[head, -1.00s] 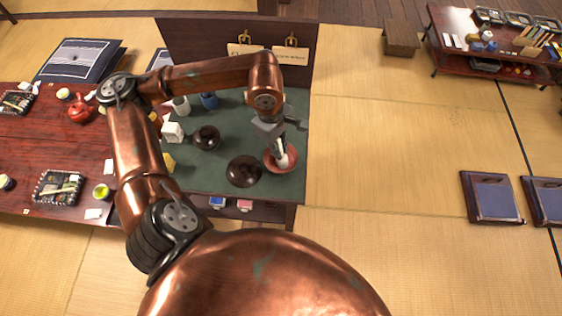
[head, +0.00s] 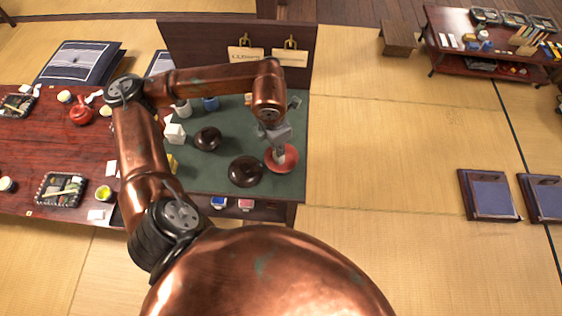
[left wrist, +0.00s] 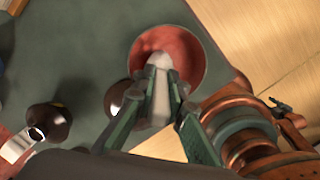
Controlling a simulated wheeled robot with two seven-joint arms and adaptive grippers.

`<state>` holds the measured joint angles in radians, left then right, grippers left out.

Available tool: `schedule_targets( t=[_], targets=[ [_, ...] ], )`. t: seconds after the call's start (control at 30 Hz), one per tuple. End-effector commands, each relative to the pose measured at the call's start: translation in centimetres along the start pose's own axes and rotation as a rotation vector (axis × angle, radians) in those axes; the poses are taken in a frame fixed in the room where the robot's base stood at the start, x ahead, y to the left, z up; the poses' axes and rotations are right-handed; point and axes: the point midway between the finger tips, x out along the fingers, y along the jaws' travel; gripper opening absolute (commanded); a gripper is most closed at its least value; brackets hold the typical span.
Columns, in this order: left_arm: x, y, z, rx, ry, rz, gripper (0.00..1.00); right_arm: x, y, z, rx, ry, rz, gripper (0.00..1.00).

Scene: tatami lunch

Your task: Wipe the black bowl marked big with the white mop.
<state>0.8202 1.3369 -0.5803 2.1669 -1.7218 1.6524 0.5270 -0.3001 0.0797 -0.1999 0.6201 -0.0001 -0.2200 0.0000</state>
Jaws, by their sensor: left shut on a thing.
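My left gripper (head: 279,147) points down over a red bowl (head: 292,163) on the green counter mat. It is shut on the white mop (head: 281,157), whose pale head is over or inside the red bowl. In the left wrist view the mop (left wrist: 160,62) shows between the fingers, in front of the red bowl (left wrist: 194,62). A wide dark bowl (head: 246,171) sits just left of the red one. A smaller dark round vessel (head: 207,139) stands farther back left. I cannot read any size marking on them. My right gripper is out of view.
The green mat (head: 215,180) also bears a white block (head: 174,134), a white cup (head: 182,108) and a blue cup (head: 210,103) at the back left. A dark upright panel with hanging tags (head: 246,54) rises behind. Open tatami lies to the right.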

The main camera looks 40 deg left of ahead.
Motion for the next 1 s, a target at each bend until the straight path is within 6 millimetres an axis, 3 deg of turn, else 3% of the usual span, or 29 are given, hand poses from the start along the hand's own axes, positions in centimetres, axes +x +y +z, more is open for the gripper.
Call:
schedule_targets(
  t=[0.37, 1.0],
  targets=[
    [0.1, 0.0, 0.0, 0.029, -0.001, -0.004, 0.0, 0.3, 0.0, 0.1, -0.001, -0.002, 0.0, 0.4],
    [0.3, -0.8, -0.1, 0.881, -0.049, -0.095, 0.0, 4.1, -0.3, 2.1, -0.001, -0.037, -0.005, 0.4]
  ],
)
